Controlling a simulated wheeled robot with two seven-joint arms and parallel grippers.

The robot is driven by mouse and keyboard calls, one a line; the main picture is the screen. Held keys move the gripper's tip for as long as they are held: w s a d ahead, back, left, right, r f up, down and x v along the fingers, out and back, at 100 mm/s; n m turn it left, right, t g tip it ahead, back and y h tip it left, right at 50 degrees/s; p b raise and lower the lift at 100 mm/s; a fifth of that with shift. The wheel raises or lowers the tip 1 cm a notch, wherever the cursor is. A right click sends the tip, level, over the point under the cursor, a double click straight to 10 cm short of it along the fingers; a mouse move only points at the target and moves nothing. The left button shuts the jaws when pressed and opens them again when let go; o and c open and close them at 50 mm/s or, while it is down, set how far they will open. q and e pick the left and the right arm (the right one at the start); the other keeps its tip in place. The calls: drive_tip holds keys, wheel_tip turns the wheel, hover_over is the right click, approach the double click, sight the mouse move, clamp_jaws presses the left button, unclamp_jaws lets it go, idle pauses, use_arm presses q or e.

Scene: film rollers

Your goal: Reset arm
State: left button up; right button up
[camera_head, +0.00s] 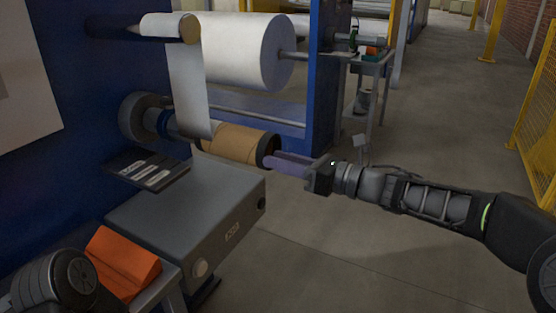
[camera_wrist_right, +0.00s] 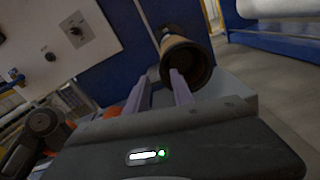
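My right arm reaches in from the right in the head view. Its right gripper (camera_head: 278,163) has purple fingers pointing left, near the open end of a brown cardboard roller (camera_head: 238,143) on the machine. The right wrist view shows the two fingers (camera_wrist_right: 163,78) spread apart with nothing held between them. The brown roller (camera_wrist_right: 176,46) lies beyond the tips there, one tip overlapping its dark open end in the picture; I cannot tell whether they touch. A dark rounded part of my left arm shows at the lower left of the head view, but its gripper is out of sight.
Open floor (camera_head: 390,265) lies to the right.

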drive_tip(key=w+d+f+m+t+h+p, duration=0.1)
drive_tip(key=w+d+f+m+t+h, duration=0.15)
drive_tip(key=f+m, duration=0.65)
drive_tip(key=w+d+f+m+t+h+p, duration=0.1)
drive_tip(key=f+m+h, duration=0.2)
drive_tip(key=m, duration=1.2)
drive_tip(key=s+f+m+g+h+p, duration=0.2)
drive_tip(key=s+f+m+h, duration=0.15)
drive_tip(key=f+m, duration=0.8)
drive_tip(key=s+f+m+g+h+p, duration=0.25)
drive_tip(key=s+f+m+g, duration=0.5)
drive_tip(key=s+f, duration=0.85)
drive_tip(key=s+f+m+g+p, duration=0.1)
drive_tip(key=s+f+m+p, duration=0.1)
drive_tip(key=s, duration=0.7)
drive_tip(key=s+a+f+m+g+p, duration=0.1)
drive_tip(key=s+f+m+g+p, duration=0.1)
drive_tip(key=s, duration=0.7)
drive_tip(key=shift+a+p, duration=0.3)
drive_tip(key=shift+p, duration=0.2)
